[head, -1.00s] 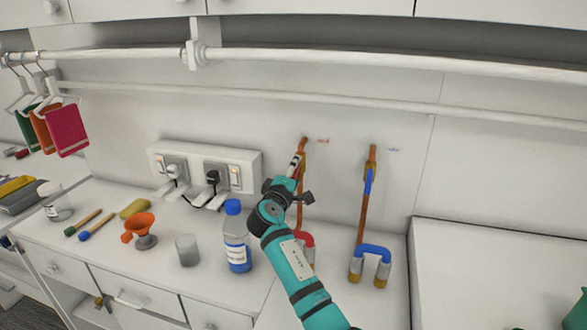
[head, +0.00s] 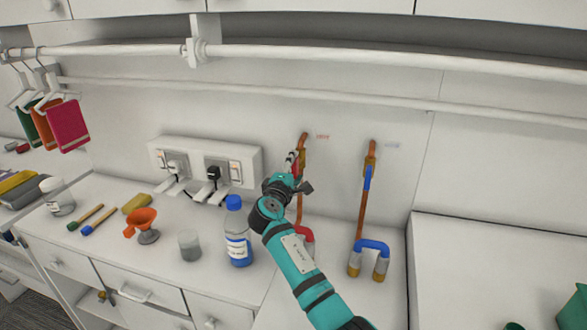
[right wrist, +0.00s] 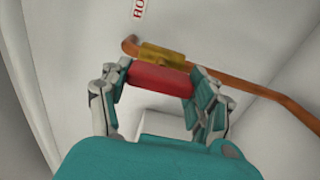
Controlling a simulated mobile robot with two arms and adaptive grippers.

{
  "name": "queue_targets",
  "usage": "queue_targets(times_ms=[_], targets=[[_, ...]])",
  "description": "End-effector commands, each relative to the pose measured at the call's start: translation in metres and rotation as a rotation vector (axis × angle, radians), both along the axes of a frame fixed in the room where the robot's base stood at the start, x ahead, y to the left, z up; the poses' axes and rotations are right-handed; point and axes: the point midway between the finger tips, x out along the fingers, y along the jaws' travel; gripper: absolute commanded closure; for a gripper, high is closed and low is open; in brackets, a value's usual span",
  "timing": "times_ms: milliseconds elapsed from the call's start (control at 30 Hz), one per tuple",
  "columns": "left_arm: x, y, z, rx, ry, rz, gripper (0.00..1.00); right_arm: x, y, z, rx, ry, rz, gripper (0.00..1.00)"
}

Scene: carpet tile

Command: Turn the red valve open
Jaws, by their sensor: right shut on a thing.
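The red valve handle (right wrist: 160,80) shows in the right wrist view, on a brass valve body (right wrist: 163,57) in a copper pipe (right wrist: 255,85). My right gripper (right wrist: 158,86) is shut on the handle, one finger at each end. In the head view the right gripper (head: 295,163) is at the upper part of the left copper pipe (head: 303,143). It hides most of the handle there. The letters "HO" (right wrist: 139,8) show on the wall above the valve. My left gripper is not in view.
A second copper pipe (head: 363,210) with a blue handle (head: 367,179) stands to the right. Plugged sockets (head: 205,160) are on the wall behind.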

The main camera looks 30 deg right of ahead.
Motion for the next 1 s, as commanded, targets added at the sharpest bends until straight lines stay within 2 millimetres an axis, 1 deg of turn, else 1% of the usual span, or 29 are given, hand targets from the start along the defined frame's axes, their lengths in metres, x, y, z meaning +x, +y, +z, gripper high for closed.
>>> queue_targets(times_ms=[33, 200, 467, 567, 667, 900, 1000], targets=[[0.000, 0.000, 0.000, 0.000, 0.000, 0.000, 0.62, 0.000, 0.000, 0.001, -0.004, 0.000, 0.002, 0.37], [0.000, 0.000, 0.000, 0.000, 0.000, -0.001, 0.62, 0.000, 0.000, 0.001, -0.003, 0.000, 0.001, 0.15], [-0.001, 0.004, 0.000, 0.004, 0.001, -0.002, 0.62, 0.000, 0.000, 0.000, -0.001, 0.000, 0.000, 0.15], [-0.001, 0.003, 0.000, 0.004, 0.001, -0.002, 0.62, -0.003, 0.005, -0.001, -0.002, 0.001, 0.002, 0.15], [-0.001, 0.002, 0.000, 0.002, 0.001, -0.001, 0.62, -0.012, 0.016, -0.001, 0.000, 0.000, 0.003, 0.15], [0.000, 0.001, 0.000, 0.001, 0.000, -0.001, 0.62, -0.046, 0.056, -0.001, 0.001, 0.001, 0.004, 0.15], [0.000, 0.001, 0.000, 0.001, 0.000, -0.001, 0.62, -0.058, 0.069, -0.001, 0.001, 0.001, 0.002, 0.15]])
